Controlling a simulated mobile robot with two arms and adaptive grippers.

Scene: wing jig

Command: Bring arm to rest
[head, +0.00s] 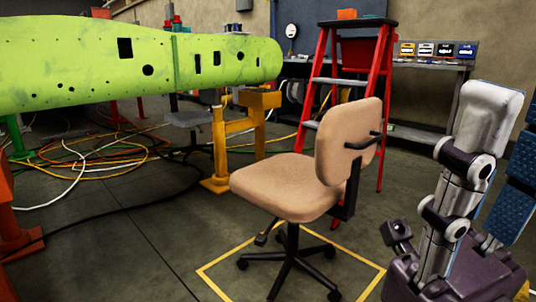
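No left arm or left gripper is in the head view. At the right edge stand pale and dark arm links that look like part of my own body, folded upright above a purple-grey base. I see no fingertips on them, so neither gripper shows, nor whether anything is held.
A tan swivel chair (284,187) stands by a yellow floor outline (228,254), close left of the links. Behind are a red stepladder (318,78) and a shelf (421,137). A green wing (90,60) spans the left above a yellow stand (220,150). Cables (85,155) cover the left floor.

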